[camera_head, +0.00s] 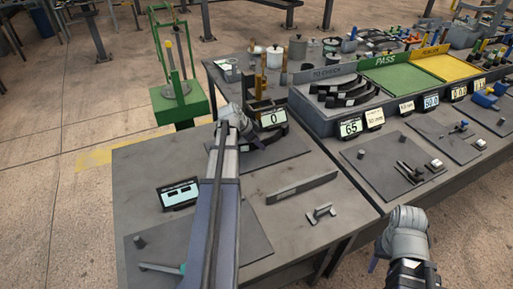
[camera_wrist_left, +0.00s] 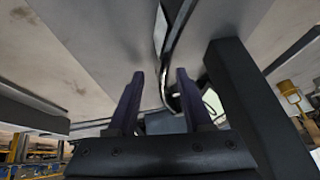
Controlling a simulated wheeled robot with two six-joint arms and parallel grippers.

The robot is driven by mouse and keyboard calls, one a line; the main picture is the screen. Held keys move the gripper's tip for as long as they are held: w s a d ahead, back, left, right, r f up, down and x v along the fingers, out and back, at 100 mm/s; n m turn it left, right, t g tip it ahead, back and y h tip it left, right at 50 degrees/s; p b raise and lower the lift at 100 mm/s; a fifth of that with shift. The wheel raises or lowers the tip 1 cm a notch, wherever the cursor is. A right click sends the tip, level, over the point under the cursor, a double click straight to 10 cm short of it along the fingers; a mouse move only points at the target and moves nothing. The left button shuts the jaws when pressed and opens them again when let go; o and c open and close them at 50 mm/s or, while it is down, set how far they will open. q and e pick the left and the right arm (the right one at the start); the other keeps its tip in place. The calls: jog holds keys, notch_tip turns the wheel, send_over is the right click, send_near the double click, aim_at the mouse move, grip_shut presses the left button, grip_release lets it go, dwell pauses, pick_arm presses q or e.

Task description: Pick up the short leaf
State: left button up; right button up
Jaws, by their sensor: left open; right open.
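My left gripper (camera_head: 243,132) is open over the back of the near table, beside the display reading 0 (camera_head: 273,119). A dark curved leaf (camera_head: 265,136) lies there, partly hidden by the gripper and display. In the left wrist view the open fingers (camera_wrist_left: 160,74) point at a dark curved strip (camera_wrist_left: 160,35), which runs between them; contact cannot be told. Several dark curved leaves (camera_head: 345,92) lie in the TO CHECK tray; which leaf is the short one is unclear. My right gripper (camera_head: 376,262) is open and empty at the lower right, off the table edge.
A flat grey bar (camera_head: 302,188) and a small metal part (camera_head: 321,214) lie on the near table. A small dark display (camera_head: 179,194) stands left of my arm. A green stand (camera_head: 181,100) is behind. The right table (camera_head: 345,150) carries labels and small tools.

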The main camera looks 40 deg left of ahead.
pick_arm(q)
jog(key=shift+w+f, duration=0.25)
jog(key=shift+f, duration=0.15)
jog(key=shift+r, duration=0.1)
jog(key=shift+c, duration=0.2)
grip_shut()
dwell(0.4)
